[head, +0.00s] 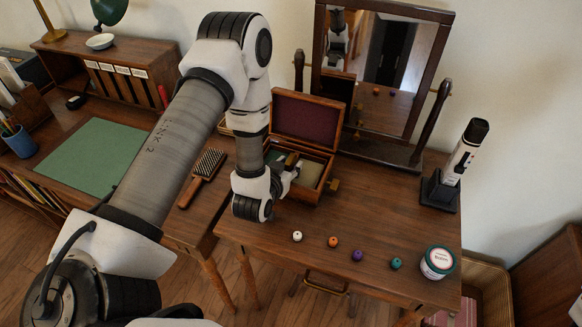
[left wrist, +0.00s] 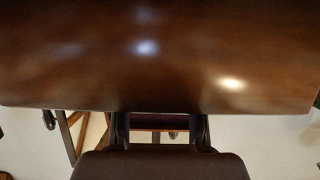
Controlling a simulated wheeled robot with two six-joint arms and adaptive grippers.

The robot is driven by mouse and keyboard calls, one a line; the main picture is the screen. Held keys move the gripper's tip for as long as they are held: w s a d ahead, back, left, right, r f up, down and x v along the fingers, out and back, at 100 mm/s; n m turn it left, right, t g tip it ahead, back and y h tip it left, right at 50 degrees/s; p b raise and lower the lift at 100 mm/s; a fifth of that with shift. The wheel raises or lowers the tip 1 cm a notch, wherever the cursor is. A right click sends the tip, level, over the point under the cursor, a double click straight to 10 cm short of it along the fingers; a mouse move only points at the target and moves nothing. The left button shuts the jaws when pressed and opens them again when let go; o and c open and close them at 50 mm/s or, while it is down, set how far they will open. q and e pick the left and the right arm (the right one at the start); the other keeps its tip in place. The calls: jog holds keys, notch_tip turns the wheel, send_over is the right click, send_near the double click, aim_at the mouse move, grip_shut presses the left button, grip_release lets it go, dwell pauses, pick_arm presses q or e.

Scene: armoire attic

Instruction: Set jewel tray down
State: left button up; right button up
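The jewel box (head: 327,155) stands on the dressing table with its lid (head: 304,117) raised, showing a dark red lining. Pale and greenish compartments (head: 311,173) show inside; I cannot tell whether they belong to the jewel tray or to the box floor. My left gripper (head: 291,164) is low at the box's left front, its fingers at the opening. In the left wrist view, the fingers (left wrist: 160,128) stand apart with a dark reddish strip between them. I cannot tell whether they grip it. My right gripper is out of view.
Several small balls, including a white one (head: 297,236) and an orange one (head: 333,242), lie along the table front beside a jar (head: 437,262). A tilting mirror (head: 377,68) stands behind the box. A brush (head: 203,176) lies left; a black-and-white device (head: 460,160) stands right.

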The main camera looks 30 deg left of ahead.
pick_arm(q)
grip_shut()
jog(key=shift+w+f, duration=0.1)
jog(key=shift+w, duration=0.05)
